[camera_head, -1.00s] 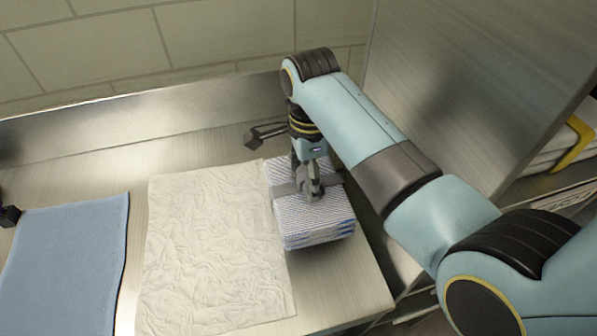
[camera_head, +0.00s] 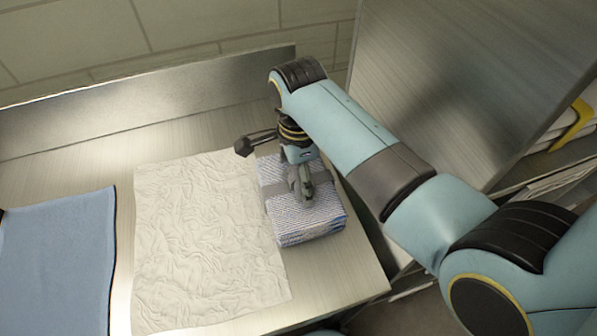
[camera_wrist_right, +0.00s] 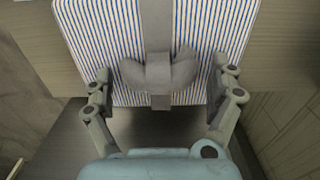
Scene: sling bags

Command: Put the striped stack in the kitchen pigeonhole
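The striped stack (camera_head: 309,221) is a squarish pile of white cloth with thin blue stripes, lying on the counter. A grey band (camera_head: 275,190) runs across its top; the right wrist view shows the band's knot (camera_wrist_right: 158,75) on the striped stack (camera_wrist_right: 95,35). My right gripper (camera_head: 303,195) is low over the stack. In the right wrist view its fingers (camera_wrist_right: 166,76) stand apart on either side of the knot, with gaps between. My left gripper is out of view. I cannot tell which opening is the kitchen pigeonhole.
A crumpled cream cloth (camera_head: 200,245) lies against the stack's left side. A blue towel (camera_head: 55,260) is farther left on the metal counter (camera_head: 350,275). A tall grey panel (camera_head: 470,80) stands right. Beyond it, shelving holds white folded items (camera_head: 590,98) and a yellow piece (camera_head: 573,127).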

